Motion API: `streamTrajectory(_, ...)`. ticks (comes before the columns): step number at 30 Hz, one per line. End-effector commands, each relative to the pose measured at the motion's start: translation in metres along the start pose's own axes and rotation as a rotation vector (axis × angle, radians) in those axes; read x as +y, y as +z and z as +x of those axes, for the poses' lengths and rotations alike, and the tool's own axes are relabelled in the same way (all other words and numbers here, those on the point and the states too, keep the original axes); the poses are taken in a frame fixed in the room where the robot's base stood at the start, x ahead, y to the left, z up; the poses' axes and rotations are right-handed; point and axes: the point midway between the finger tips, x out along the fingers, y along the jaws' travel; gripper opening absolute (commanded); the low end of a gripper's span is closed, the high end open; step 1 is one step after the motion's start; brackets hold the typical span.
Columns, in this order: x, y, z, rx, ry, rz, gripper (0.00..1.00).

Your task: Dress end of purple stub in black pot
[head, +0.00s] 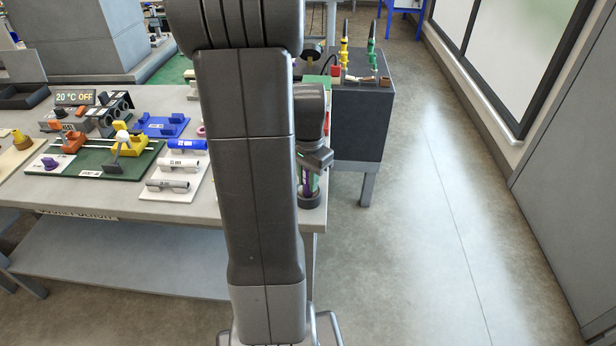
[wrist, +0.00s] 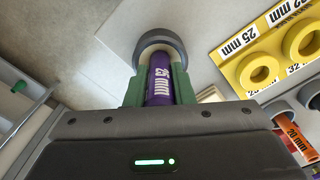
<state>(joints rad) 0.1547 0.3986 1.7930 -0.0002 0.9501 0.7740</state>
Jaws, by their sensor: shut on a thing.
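The purple stub (wrist: 159,80), marked 25 mm, is held between the green jaws of my gripper (wrist: 160,92) in the wrist view. Its far end reaches the round black pot (wrist: 176,44), whose dark rim shows around a pale inside. How deep the stub's end sits in the pot I cannot tell. In the head view a bit of the purple stub (head: 308,186) shows below my gripper (head: 310,178), just above the black pot (head: 310,202) at the table's right edge. My arm hides part of this area.
In the wrist view a yellow block (wrist: 258,72) with rings and an orange 20 mm piece (wrist: 297,138) lie to the right. In the head view a board with blue and grey pipes (head: 175,185) and a green fixture plate (head: 90,160) are left of my arm. A dark cabinet (head: 360,125) stands behind.

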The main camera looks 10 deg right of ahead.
Motion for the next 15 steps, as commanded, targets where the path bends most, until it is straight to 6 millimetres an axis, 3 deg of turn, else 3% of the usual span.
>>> streamTrajectory(8, 0.0009, 0.0012, 0.0011, -0.004, 0.003, 0.175, 0.00)
streamTrajectory(15, 0.0008, 0.0010, -0.0001, -0.003, 0.003, -0.031, 0.00)
